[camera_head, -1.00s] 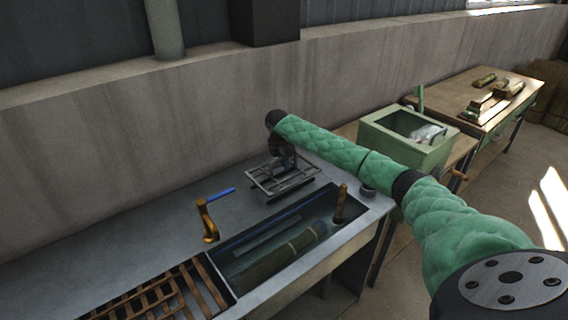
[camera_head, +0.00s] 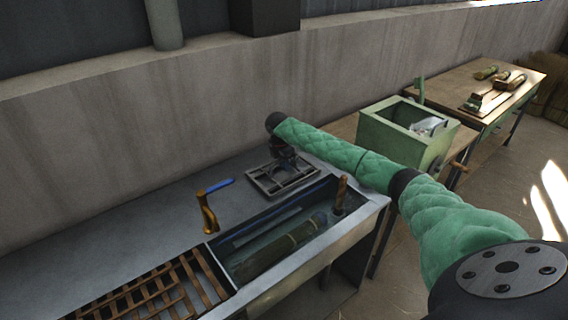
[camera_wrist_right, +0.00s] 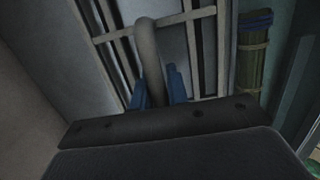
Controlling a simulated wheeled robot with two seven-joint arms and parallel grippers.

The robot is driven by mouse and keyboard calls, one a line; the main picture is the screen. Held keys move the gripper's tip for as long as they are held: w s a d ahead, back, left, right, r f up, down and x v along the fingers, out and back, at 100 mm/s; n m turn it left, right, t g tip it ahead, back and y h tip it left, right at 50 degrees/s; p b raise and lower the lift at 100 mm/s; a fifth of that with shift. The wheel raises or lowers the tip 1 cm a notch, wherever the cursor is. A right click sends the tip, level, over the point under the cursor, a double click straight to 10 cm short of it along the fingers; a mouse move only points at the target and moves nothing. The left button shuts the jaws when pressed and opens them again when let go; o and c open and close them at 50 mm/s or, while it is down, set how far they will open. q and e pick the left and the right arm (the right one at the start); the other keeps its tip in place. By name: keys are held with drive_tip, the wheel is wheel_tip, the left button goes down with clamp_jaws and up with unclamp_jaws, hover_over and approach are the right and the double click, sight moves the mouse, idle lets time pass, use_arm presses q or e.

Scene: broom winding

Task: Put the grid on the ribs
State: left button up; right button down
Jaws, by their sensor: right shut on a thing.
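The grid (camera_head: 270,189) is a grey metal frame with bars at the back of the metal bench, beside the water trough. My right gripper (camera_head: 284,160) is above it. In the right wrist view, the blue fingers of the right gripper (camera_wrist_right: 156,86) are shut on the grid's curved grey handle (camera_wrist_right: 149,48); the pale bars of the grid (camera_wrist_right: 155,23) lie beyond. Dark strips (camera_wrist_right: 121,45) show between the bars; I cannot tell whether these are the ribs or whether the grid touches them. My left gripper is not in view.
The trough (camera_head: 232,284) holds a tied bundle (camera_head: 270,254) in water. A brass tap (camera_head: 206,212) with a blue lever stands behind it. A wooden slat rack (camera_head: 165,290) is at the lower left. A green box (camera_head: 385,135) and a wooden table (camera_head: 520,82) stand right.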

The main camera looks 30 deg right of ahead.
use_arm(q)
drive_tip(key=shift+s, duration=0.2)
use_arm(e)
drive_tip(key=c, duration=1.3)
unclamp_jaws()
drive_tip(key=shift+r, duration=0.1)
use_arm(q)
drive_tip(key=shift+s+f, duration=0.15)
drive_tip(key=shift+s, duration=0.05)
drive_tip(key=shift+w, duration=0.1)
